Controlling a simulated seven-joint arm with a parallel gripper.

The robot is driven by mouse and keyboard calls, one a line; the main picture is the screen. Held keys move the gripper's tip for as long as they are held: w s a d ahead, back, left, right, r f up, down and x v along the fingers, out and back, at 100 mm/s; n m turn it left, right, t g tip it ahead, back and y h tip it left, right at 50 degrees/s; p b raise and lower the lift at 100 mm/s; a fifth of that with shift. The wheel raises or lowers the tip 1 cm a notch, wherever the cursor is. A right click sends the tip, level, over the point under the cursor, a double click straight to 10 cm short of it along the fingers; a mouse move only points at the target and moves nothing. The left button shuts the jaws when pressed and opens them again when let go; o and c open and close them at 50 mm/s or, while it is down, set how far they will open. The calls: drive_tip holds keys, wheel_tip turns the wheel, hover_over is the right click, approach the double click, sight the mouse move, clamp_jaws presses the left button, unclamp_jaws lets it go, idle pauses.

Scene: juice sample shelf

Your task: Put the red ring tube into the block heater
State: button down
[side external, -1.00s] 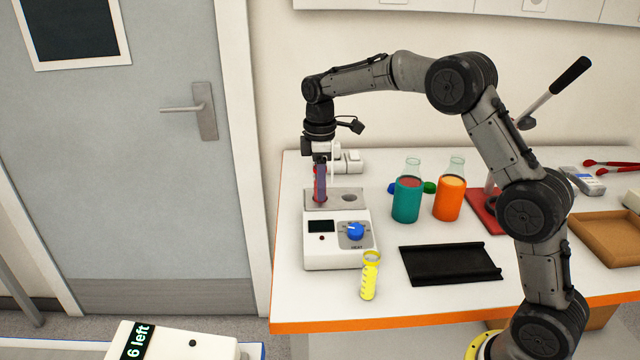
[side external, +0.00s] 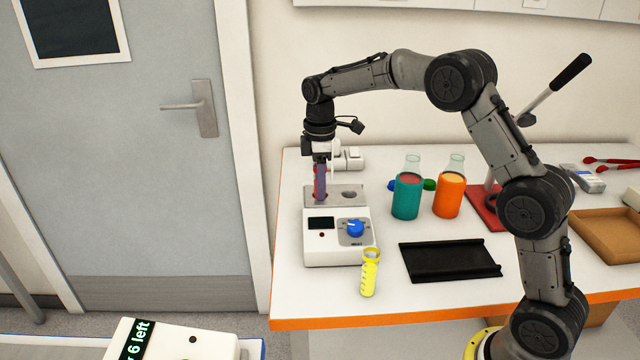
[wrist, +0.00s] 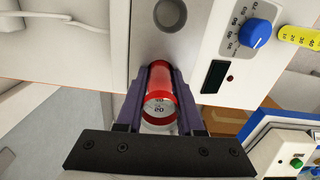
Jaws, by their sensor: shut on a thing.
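My gripper (side external: 320,184) is shut on the red ring tube, with a finger on each side of it. In the wrist view the tube (wrist: 159,85) is clear with red bands, and it lies between the purple fingers (wrist: 158,98). The block heater (side external: 337,240) is a white box with a blue knob, a dark display and a grey metal top with wells. The tube's lower end is at the left well of the metal top. How deep it sits in the well is hidden. Another well (side external: 349,195) at the right is empty.
A yellow ring tube (side external: 369,274) stands in front of the heater. A black tray (side external: 450,262) lies to its right. A teal flask (side external: 406,196) and an orange flask (side external: 449,196) stand behind the tray. A white device (side external: 353,158) is behind the heater.

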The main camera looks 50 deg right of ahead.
drive_tip(key=shift+f, duration=0.15)
drive_tip(key=shift+r, duration=1.85)
drive_tip(key=shift+f, duration=2)
idle(0.3)
drive_tip(key=shift+r, duration=2)
drive_tip(key=shift+f, duration=1.7)
